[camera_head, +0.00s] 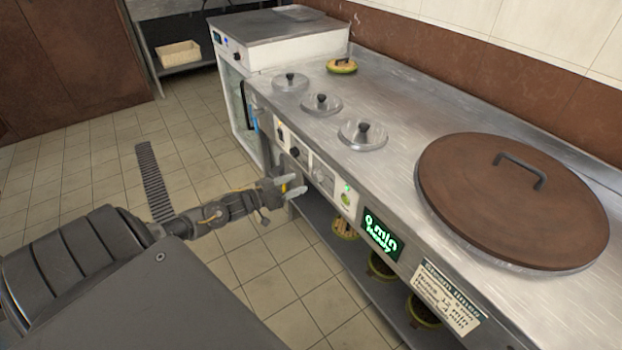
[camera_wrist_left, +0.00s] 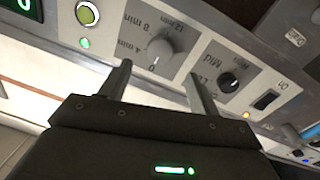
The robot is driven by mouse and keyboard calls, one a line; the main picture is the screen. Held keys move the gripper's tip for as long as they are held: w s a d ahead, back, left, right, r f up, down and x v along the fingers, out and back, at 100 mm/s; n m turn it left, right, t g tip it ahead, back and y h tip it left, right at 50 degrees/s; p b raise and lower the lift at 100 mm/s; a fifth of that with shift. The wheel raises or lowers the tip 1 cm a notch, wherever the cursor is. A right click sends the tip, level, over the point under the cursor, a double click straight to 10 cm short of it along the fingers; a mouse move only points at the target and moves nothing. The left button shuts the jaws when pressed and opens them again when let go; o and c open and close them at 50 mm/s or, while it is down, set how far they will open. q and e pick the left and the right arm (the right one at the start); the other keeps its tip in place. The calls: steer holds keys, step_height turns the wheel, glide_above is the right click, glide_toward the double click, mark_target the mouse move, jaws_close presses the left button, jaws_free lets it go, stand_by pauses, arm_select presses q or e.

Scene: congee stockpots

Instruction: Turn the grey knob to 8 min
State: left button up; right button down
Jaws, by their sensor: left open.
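The grey knob (camera_wrist_left: 160,50) sits on the steel front panel, with upside-down labels around it including 4 min, 8 min and 12 min. In the head view the knob (camera_head: 322,174) is small, on the counter's front. My left gripper (camera_wrist_left: 158,74) is open and empty, its two fingers pointing at the panel on either side of the knob's lower part in the picture. I cannot tell whether they touch it. In the head view the left gripper (camera_head: 286,185) is just in front of the panel. The green display (camera_head: 380,236) reads 0 min. My right gripper is out of view.
A black knob (camera_wrist_left: 230,82) and a black switch (camera_wrist_left: 266,99) sit beside the grey knob. A green button (camera_wrist_left: 87,14) is on its other side. A large brown lid (camera_head: 512,200) and small lids (camera_head: 362,134) are on the counter. Open floor lies left.

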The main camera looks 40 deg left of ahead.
mark_target(314, 176)
arm_select(q)
steer(key=x, duration=0.6)
steer(key=shift+w, duration=0.15)
steer(key=shift+w+d, duration=0.15)
steer(key=shift+w, duration=0.05)
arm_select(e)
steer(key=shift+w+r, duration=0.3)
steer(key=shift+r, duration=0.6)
arm_select(q)
steer(key=c, duration=1)
steer(key=shift+o, duration=0.2)
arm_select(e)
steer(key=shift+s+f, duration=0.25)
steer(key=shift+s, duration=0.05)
